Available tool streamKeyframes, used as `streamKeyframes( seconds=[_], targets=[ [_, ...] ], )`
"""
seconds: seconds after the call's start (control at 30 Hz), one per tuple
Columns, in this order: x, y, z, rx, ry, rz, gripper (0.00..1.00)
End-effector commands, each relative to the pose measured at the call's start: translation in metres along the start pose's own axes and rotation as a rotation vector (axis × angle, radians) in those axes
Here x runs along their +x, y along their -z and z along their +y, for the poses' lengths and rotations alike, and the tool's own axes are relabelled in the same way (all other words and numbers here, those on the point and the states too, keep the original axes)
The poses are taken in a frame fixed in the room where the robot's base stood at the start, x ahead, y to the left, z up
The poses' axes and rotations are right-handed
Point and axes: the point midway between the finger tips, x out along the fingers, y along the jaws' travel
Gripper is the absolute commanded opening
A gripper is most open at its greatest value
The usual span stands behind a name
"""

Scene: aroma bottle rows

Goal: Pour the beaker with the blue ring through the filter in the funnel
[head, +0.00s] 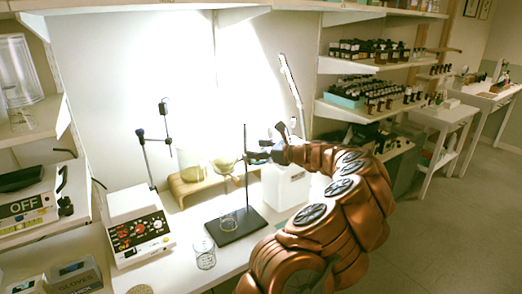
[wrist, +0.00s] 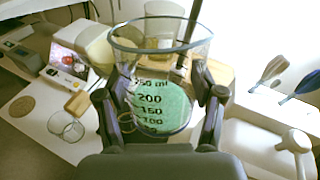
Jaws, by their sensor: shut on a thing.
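My gripper (wrist: 160,125) is shut on a clear glass beaker (wrist: 160,45). The beaker has dark volume marks and blue-green liquid low inside. Its rim looks bluish, but a separate blue ring is not clear. In the head view my gripper (head: 262,155) is at the stand's rod, and the held beaker is hard to separate from the glassware there. A pale rounded vessel (head: 224,164), apparently the funnel, is beside the ring stand (head: 246,190). Its filter cannot be made out.
An empty glass beaker (head: 204,252) stands at the bench's front. A glass vessel (head: 190,163) stands on a wooden riser (head: 182,192) behind. Bottle shelves (head: 370,60) are farther right.

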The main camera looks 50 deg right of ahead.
Motion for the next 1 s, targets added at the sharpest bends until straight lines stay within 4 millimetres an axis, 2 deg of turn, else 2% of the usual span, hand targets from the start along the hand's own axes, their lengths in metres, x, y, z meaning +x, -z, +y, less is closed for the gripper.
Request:
streamKeyframes(
  seconds=[0.33,0.87,1.0],
  targets=[
    [0.004,-0.007,0.004,-0.065,-0.003,0.083,0.27],
    [0.013,-0.001,0.011,-0.155,-0.001,0.202,0.27],
    [0.014,-0.006,0.011,-0.167,-0.001,0.217,0.27]
  ],
)
